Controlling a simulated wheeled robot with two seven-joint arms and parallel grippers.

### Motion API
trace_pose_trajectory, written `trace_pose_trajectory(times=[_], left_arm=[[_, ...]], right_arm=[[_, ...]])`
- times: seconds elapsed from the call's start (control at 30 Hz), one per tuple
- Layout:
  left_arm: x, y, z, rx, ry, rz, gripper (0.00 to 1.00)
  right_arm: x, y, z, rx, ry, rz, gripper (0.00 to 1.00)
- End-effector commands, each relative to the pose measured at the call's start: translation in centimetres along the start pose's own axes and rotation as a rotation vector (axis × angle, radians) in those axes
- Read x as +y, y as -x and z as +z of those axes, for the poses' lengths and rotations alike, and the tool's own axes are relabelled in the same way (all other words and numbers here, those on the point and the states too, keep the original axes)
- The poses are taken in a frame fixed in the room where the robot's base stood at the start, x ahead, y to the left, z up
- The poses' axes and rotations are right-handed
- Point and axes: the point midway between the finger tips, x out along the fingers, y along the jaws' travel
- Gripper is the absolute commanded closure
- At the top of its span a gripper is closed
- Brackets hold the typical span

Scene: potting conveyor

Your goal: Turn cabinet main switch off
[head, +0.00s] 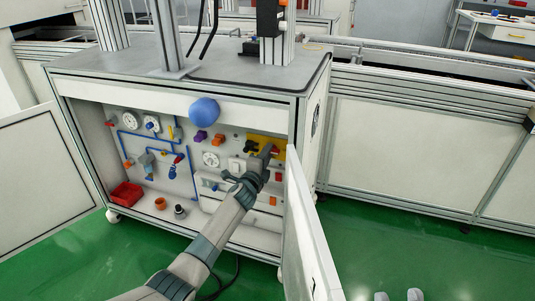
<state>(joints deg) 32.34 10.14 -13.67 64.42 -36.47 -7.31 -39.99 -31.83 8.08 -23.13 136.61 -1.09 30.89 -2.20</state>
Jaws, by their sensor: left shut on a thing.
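The cabinet (180,88) stands open under a grey worktop, with its inner panel showing. The main switch (275,150) is a red handle on a yellow plate (256,139) at the right of the panel. My left gripper (268,153) is at this plate, shut on the main switch. Its fingers and wrist hide much of the switch, so I cannot tell which way the handle points. My right gripper is not in view.
The open right door (308,230) stands close to the right of my left arm. The left door (45,175) is swung wide. A blue ball (204,111), gauges, blue pipes and a red bin (126,194) are left of the gripper.

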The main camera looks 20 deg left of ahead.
Motion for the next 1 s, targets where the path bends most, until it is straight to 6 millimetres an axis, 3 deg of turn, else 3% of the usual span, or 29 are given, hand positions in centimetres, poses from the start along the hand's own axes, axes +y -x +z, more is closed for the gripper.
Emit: trace_pose_trajectory(times=[0.57, 0.6, 0.63, 1.0], left_arm=[[0.02, -0.02, 0.04, 0.0, 0.052, 0.0, 0.99], [0.02, -0.02, 0.04, 0.0, 0.052, 0.0, 0.74], [0.02, -0.02, 0.04, -0.001, 0.052, 0.0, 0.69], [0.03, 0.11, 0.03, 0.0, 0.05, 0.0, 0.69]], right_arm=[[-0.08, -0.05, 0.22, -0.008, -0.001, -0.004, 0.69], [-0.08, -0.06, 0.22, -0.008, -0.001, -0.003, 0.69], [-0.08, -0.05, 0.21, -0.007, -0.001, -0.003, 0.69], [-0.09, -0.11, 0.17, -0.007, -0.001, -0.004, 0.69]])
